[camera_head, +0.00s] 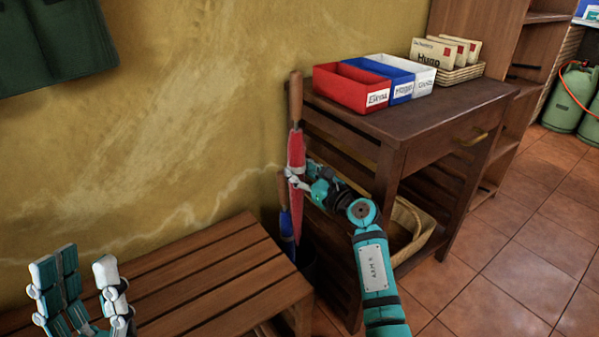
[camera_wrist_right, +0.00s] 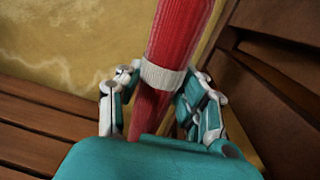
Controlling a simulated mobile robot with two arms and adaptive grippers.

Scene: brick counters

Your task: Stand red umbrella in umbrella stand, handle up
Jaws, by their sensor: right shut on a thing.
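The red umbrella (camera_head: 296,150) is upright with its wooden handle (camera_head: 296,98) at the top, between the bench and the side table. My right gripper (camera_head: 297,178) is shut around its red cloth. In the right wrist view the umbrella (camera_wrist_right: 178,40) runs between the two fingers of this gripper (camera_wrist_right: 160,100), with a pale band at their level. The dark umbrella stand (camera_head: 308,268) is partly visible below, behind the bench end. A blue umbrella (camera_head: 287,224) stands there. I cannot tell whether the red umbrella's lower end is inside the stand. My left gripper (camera_head: 84,266) is open and empty at lower left.
A slatted wooden bench (camera_head: 205,275) lies left of the stand. A dark side table (camera_head: 440,110) with red, blue and white trays (camera_head: 352,88) and a letter basket (camera_head: 462,73) stands right, close to the umbrella. The tiled floor (camera_head: 500,260) is clear at right.

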